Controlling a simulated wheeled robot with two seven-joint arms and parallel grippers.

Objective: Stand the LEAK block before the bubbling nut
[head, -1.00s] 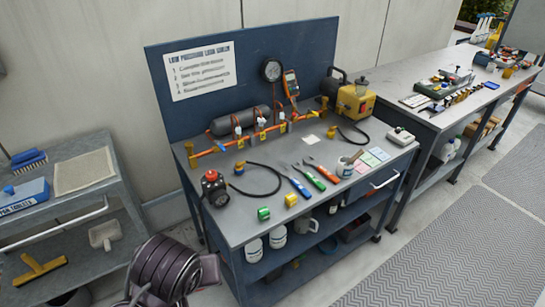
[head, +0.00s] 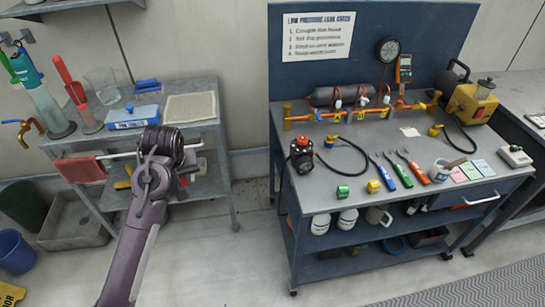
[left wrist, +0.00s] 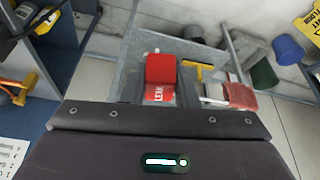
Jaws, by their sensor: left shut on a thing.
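My left gripper (head: 188,168) is in front of the grey side cart. It is shut on the red LEAK block (left wrist: 160,70), whose white lettering shows in the left wrist view. In the head view my own wrist largely hides the block. The orange pipe (head: 330,115) runs along the back of the blue bench, with several fittings carrying white patches, such as one fitting (head: 362,100) near its middle. These are too small to tell which nut bubbles. The block is well left of the bench and apart from the pipe. My right gripper is not in view.
The blue bench (head: 315,197) holds a red-and-black device (head: 302,154), green and yellow blocks at its front edge, a hose and tools. The grey cart (head: 205,112) carries a blue box (head: 133,117) and a mat. Open floor lies between cart and bench.

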